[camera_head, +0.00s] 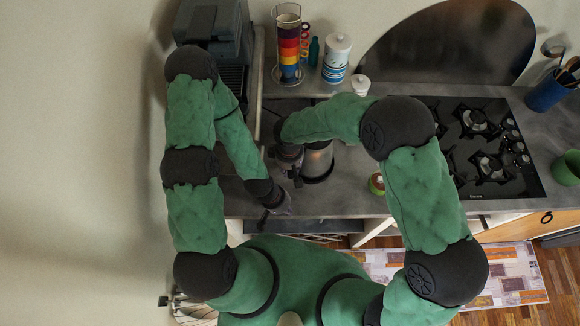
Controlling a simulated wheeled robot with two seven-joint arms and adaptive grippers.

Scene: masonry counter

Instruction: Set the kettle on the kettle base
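The metal kettle (318,161) stands upright in the middle of the counter, its top partly covered by my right forearm. A dark rim shows around its bottom; I cannot tell whether this is the kettle base or part of the kettle. My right gripper (294,174) is at the kettle's left side, close to it or touching; its fingers are too small and dark to tell whether they are shut on the handle. My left gripper (284,208) is low over the counter's front edge, left of and nearer than the kettle, with nothing visible in it; its opening is unclear.
A rack of coloured cups (288,45), a striped canister (336,58) and a small white jar (360,85) stand behind. A gas hob (485,150) is at the right. A small green-and-red item (377,184) lies right of the kettle. A coffee machine (232,40) stands back left.

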